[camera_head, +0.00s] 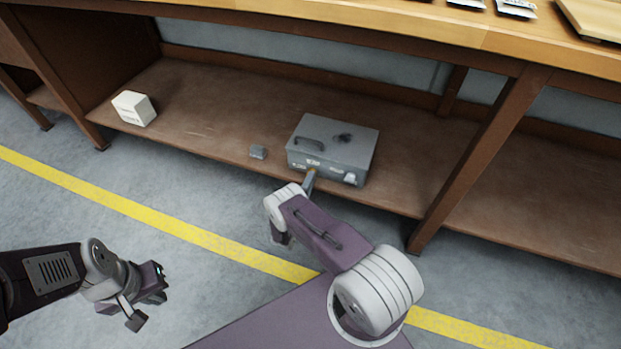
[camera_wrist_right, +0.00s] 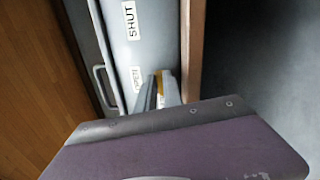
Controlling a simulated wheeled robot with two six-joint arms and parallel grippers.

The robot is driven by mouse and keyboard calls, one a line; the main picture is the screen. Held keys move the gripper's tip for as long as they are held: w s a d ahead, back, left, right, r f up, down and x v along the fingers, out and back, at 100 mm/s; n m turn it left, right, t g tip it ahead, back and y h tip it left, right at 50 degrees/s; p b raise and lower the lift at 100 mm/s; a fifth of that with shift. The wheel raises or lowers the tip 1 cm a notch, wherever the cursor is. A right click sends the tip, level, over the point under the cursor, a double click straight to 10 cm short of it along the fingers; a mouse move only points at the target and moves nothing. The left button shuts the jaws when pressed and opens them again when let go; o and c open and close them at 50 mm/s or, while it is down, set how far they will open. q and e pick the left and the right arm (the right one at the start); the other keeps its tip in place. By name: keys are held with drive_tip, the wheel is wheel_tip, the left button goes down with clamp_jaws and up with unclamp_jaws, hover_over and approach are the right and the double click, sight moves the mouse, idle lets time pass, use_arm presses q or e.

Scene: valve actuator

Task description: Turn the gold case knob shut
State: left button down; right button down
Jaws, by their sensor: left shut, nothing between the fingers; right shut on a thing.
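A grey metal case (camera_head: 352,148) with a handle on its lid sits on the lower shelf. Its gold knob (camera_head: 311,171) is on the front face and is mostly hidden by my right gripper (camera_head: 310,178). In the right wrist view the right fingers (camera_wrist_right: 163,90) are shut on the gold knob (camera_wrist_right: 172,74), of which only a thin gold edge shows. A "SHUT" label (camera_wrist_right: 130,20) and a second, hard-to-read label (camera_wrist_right: 137,79) are on the case front. How far the knob is turned cannot be told. My left gripper (camera_head: 147,299) is shut and empty, above the floor.
A table leg (camera_head: 480,155) stands right of the case. The wooden tabletop (camera_head: 400,28) overhangs the shelf. Floor near the left gripper is clear.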

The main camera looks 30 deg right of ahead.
drive_tip(key=shift+m, duration=0.6)
drive_tip(key=shift+f, duration=0.1)
drive_tip(key=c, duration=1.5)
unclamp_jaws()
drive_tip(key=p+v, duration=0.4)
drive_tip(key=v, duration=0.5)
drive_tip(key=shift+s, duration=0.1)
